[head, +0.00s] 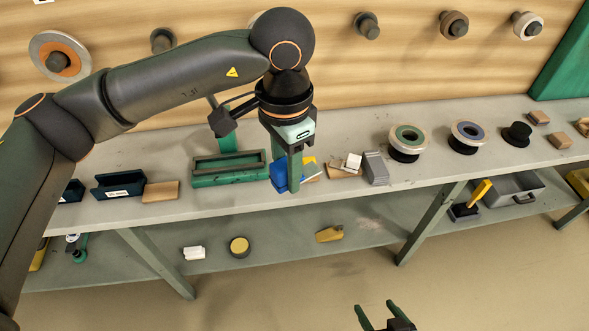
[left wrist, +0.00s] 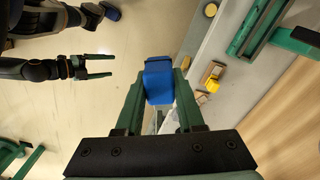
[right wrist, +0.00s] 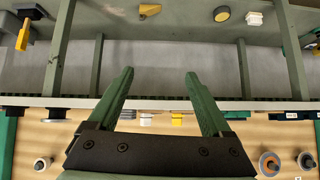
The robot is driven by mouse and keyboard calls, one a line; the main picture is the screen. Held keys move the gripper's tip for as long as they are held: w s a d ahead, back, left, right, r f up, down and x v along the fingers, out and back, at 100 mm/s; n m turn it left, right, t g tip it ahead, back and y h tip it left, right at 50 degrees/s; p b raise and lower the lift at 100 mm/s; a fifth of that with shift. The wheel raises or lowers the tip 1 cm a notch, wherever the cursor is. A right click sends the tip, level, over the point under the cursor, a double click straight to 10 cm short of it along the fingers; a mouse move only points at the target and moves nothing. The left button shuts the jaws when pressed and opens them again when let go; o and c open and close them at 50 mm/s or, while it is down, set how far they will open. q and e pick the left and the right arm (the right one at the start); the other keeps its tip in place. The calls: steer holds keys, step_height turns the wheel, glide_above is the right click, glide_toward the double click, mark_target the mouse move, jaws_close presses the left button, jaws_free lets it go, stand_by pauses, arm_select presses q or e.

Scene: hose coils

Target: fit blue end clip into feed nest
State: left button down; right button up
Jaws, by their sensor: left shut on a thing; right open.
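The blue end clip (head: 278,177) is between the green fingers of my left gripper (head: 294,178), over the bench's front part. In the left wrist view the blue clip (left wrist: 158,82) is gripped between both fingertips (left wrist: 160,72). A long green trough-shaped fixture (head: 228,180) lies on the bench just left of the clip, apart from it. It may be the feed nest, but I cannot tell for sure. My right gripper (head: 374,308) is open and empty, low in front of the bench; its spread fingers also show in the right wrist view (right wrist: 159,76).
A yellow block (head: 310,168), white pieces (head: 353,161) and a grey block (head: 375,168) stand right of the clip. Ringed spools (head: 408,137) are further right. Dark bins (head: 118,184) are at left. A lower shelf (head: 280,242) holds scattered parts. Open floor lies in front.

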steer(key=w+a+r+n+t+y, duration=0.25)
steer(key=w+a+r, duration=0.3)
steer(key=r, duration=0.65)
steer(key=w+a+r+n+t+y, duration=0.1)
steer(key=w+a+r+y, duration=0.5)
steer(key=r, duration=0.5)
steer(key=s+a+r+n+g+y, duration=0.3)
steer(key=s+a+r+n, duration=0.1)
steer(key=r, duration=0.5)
steer(key=s+a+r+n+g+y, duration=0.3)
steer(key=s+r+n, duration=0.1)
steer(key=r, duration=0.5)
arm_select(q)
steer(key=s+a+r+n, duration=0.4)
steer(key=a+r+n, duration=0.2)
steer(key=r, duration=0.1)
steer(key=shift+s+a, duration=0.15)
steer(key=shift+a, duration=0.05)
arm_select(e)
steer(key=shift+w+x, duration=0.15)
steer(key=shift+x, duration=2.95)
steer(key=shift+w+x, duration=0.1)
steer(key=shift+x, duration=2.95)
steer(key=shift+d+f, duration=0.1)
steer(key=shift+f, duration=0.05)
